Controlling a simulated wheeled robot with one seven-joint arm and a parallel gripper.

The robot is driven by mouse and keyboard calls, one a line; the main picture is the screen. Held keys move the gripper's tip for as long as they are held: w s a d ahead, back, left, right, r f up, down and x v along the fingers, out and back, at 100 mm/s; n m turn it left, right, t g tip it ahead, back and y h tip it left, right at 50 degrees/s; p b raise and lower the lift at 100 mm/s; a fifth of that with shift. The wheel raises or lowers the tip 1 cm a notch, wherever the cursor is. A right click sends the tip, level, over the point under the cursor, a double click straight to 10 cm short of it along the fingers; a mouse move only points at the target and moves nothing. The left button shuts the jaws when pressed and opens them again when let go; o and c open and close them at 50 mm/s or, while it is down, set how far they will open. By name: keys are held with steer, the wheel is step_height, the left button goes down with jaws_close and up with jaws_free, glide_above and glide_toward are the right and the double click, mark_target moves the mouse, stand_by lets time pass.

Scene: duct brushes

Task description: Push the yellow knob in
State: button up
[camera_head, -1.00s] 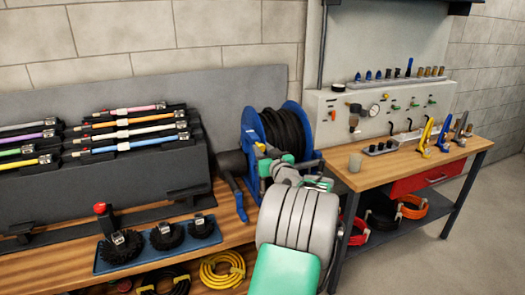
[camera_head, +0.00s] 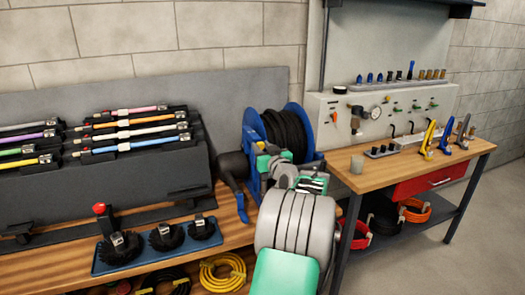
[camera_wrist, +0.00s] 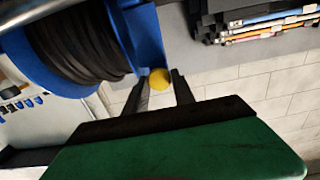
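The yellow knob (camera_wrist: 159,79) is a small round ball beside the blue hose reel (camera_wrist: 143,35) in the wrist view. My gripper (camera_wrist: 159,74) has its two dark fingers apart, with the knob showing between their tips. I cannot tell whether either finger touches it. In the head view the blue reel (camera_head: 309,158) holds black hose and stands at the right end of the left bench. My gripper (camera_head: 267,158) is in front of the reel's left side there, and the knob is mostly hidden.
A blue tray (camera_head: 115,265) with round black brushes lies on the left bench. The right bench (camera_head: 400,163) carries a cup (camera_head: 357,164) and yellow, blue and grey tools.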

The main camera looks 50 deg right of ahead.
steer(key=o, duration=0.3)
steer(key=shift+w, duration=0.2)
steer(key=shift+o, duration=0.6)
steer(key=shift+s, duration=0.15)
steer(key=b+v, duration=0.2)
steer(key=v, duration=0.5)
steer(key=shift+s+a, duration=0.15)
steer(key=shift+s, duration=0.1)
